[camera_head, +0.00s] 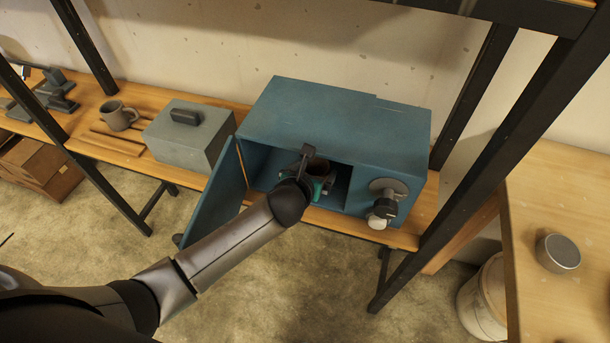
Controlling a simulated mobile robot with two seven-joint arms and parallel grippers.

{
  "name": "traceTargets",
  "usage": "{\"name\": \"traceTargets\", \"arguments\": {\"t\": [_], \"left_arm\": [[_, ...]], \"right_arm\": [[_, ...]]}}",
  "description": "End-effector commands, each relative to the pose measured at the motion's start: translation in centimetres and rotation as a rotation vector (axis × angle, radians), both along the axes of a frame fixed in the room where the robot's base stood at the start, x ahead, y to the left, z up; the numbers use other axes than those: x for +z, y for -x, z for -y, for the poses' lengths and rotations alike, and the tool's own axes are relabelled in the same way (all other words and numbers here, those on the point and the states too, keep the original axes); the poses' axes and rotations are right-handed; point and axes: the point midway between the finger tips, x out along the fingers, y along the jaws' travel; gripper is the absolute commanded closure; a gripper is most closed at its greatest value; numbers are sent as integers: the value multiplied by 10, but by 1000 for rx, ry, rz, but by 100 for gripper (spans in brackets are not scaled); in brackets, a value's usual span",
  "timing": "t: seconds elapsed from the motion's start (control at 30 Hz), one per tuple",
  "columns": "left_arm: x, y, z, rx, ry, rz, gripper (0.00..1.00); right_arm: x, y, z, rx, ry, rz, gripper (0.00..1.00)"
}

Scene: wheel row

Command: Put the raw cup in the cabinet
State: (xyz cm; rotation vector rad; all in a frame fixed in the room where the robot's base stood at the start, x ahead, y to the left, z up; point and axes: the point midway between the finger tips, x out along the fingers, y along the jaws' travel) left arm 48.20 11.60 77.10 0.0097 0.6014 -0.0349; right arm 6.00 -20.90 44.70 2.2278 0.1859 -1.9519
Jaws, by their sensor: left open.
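The blue cabinet (335,125) stands on the wooden shelf with its door (217,200) swung open to the left. My left gripper (314,180) is inside the cabinet's opening, with its jaws open. A brownish cup (319,168) is inside the cabinet, right at the gripper and partly hidden by it. I cannot tell whether the fingers touch the cup. A grey-brown mug (118,115) stands farther left on the shelf, upright. My right gripper is not in view.
A grey lidded box (188,135) stands left of the cabinet. A round fitting with a dark knob (384,205) is on the cabinet's front right. Dark shelf posts (490,130) frame the cabinet. A small round tin (558,253) is on the right table.

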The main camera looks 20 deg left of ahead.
Motion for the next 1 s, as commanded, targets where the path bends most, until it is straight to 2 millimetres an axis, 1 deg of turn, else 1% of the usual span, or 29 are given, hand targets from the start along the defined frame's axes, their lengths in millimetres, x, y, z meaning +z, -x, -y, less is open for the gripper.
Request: {"name": "traceTargets", "arguments": {"t": [0.03,0.27,0.33,0.43,0.6,1.0], "left_arm": [[9,9,0,-2,-1,-1,0],[34,46,-2,-3,-2,-1,0],[40,56,-2,-1,-1,-1,0],[47,66,-3,0,-2,0,0],[53,76,-3,1,-1,0,0],[54,78,-3,8,9,-1,0]], "right_arm": [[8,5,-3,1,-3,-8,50],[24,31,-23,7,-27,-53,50],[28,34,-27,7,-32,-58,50],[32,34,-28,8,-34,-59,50],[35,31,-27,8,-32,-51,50],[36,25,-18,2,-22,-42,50]]}}
